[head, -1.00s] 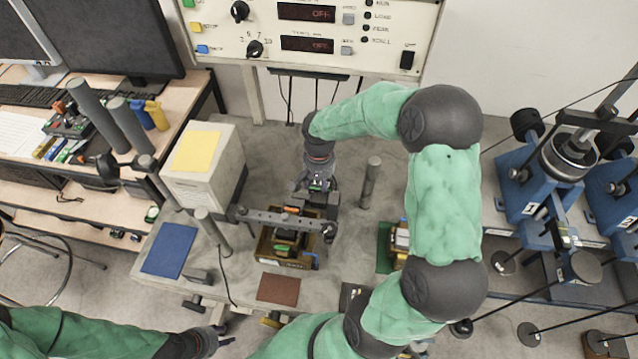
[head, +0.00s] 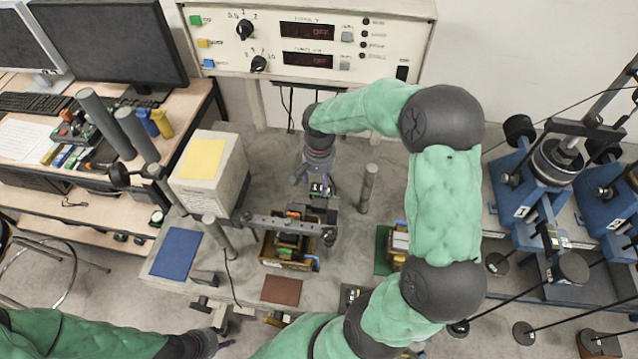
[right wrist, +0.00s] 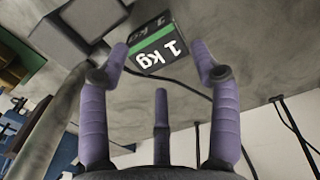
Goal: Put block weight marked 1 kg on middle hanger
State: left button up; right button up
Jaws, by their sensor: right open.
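The block marked 1 kg (right wrist: 160,48) is dark with a green band and shows upside down in the right wrist view. In the head view it shows small (head: 319,191) on the grey table, behind the grey bar. My right gripper (right wrist: 160,68) is open, its purple fingers on either side of the block; I cannot tell whether they touch it. In the head view this gripper (head: 317,184) reaches down from above. My left gripper (head: 208,342) is at the lower left, its fingers unclear. Discs on rods (head: 497,263) show beside the blue lever frames (head: 530,185); I cannot tell which is the middle hanger.
A crate (head: 287,265) with items stands under the grey bar (head: 290,228). A grey post (head: 368,188) stands right of my right gripper. A pale box (head: 208,178), blue mat (head: 175,254) and brown mat (head: 281,290) lie left and in front. A control panel (head: 300,50) overhangs the back.

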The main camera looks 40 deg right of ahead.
jog(key=shift+r+p, duration=0.3)
jog(key=shift+r, duration=0.45)
jog(key=o, duration=0.4)
jog(key=shift+r, duration=0.25)
jog(key=shift+o, duration=1)
jog(key=shift+w+a+r+p, duration=0.15)
jog(key=shift+w+a+p, duration=0.05)
jog(key=shift+a+p, duration=0.15)
jog(key=w+a+r+m+t+p, duration=0.25)
jog(key=w+m+t+p, duration=0.2)
jog(key=w, duration=0.55)
jog(key=w+a+r+m+t+p, duration=0.25)
jog(key=w+r+m+p, duration=0.2)
jog(key=w, duration=0.45)
jog(key=m+g+h+p, duration=0.3)
jog(key=m+g+p, duration=0.6)
jog(key=g+p, duration=0.15)
send_near(318, 192)
jog(key=x, duration=0.5)
jog(key=shift+s+f, duration=0.15)
jog(key=shift+s, duration=0.1)
jog(key=shift+p+x, duration=0.3)
jog(key=shift+x, duration=2.3)
